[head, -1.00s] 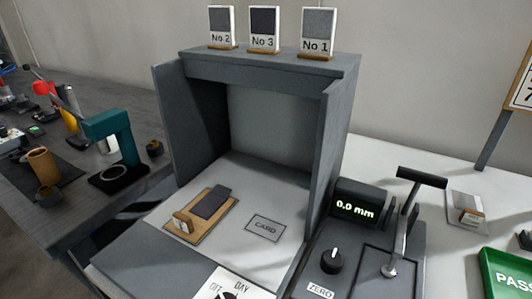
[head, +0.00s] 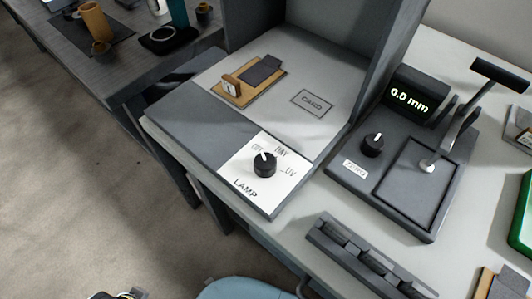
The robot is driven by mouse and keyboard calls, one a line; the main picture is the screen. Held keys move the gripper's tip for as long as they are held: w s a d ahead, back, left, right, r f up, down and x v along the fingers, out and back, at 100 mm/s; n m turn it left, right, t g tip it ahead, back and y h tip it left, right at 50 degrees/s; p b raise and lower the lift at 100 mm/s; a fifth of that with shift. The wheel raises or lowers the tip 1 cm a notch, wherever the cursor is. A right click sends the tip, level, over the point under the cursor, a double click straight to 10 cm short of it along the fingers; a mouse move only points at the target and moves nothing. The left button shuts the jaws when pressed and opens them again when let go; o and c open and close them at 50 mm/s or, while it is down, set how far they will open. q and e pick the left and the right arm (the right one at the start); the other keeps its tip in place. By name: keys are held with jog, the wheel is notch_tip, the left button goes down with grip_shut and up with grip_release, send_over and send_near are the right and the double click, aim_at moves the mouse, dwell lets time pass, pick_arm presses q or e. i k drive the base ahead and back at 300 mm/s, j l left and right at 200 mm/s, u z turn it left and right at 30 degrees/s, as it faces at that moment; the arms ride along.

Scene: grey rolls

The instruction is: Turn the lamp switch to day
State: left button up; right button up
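The lamp switch is a round black knob (head: 264,164) with a white pointer mark, on a white plate (head: 243,177) marked LAMP at the front corner of the grey booth base. Labels OFF, DAY and UV run around the knob from upper left to right. The pointer leans up and slightly left, toward OFF rather than DAY. Nothing touches the knob.
Right of the plate stands a gauge with another black knob (head: 372,145), a 0.0 mm display (head: 409,99) and a lever (head: 455,120). A dark slotted rack (head: 365,262) lies in front. A wooden board (head: 245,87) lies in the booth. Space above the lamp plate is clear.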

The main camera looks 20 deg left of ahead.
aim_at(265, 164)
jog(key=k+l+u, duration=0.2)
jog(key=k+u, duration=0.9)
jog(key=k, duration=0.2)
